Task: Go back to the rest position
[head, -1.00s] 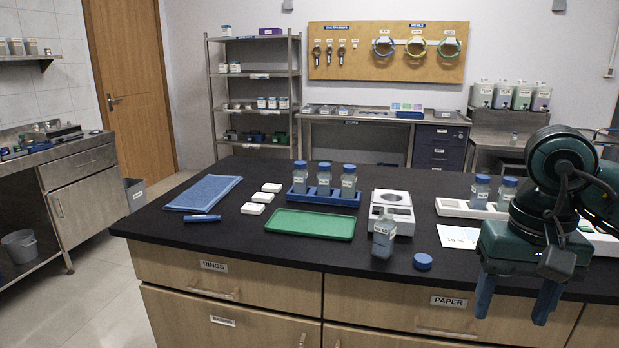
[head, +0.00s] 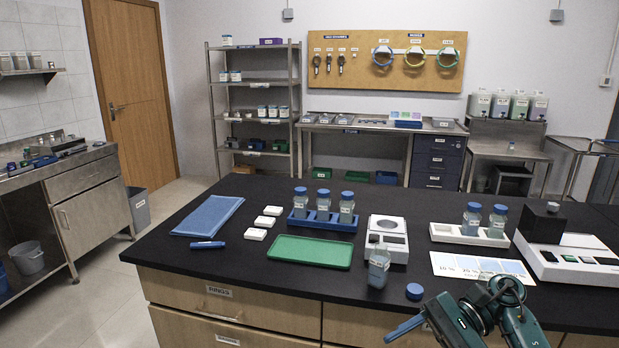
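My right gripper (head: 404,328) is low at the bottom right, in front of the bench's front edge. One blue finger shows, pointing left. The other finger is not distinguishable, so its opening cannot be told. No held object is visible. My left gripper is out of view. On the black bench (head: 290,272) an uncapped bottle (head: 378,268) stands in front of a white balance (head: 386,238). A blue cap (head: 414,291) lies to its right, apart from the gripper.
A green tray (head: 309,252), a blue rack (head: 322,222) with 3 capped bottles and a blue cloth (head: 207,216) are on the bench. A white rack (head: 455,236) with two bottles, a color card (head: 480,267) and a white device (head: 565,262) are at right.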

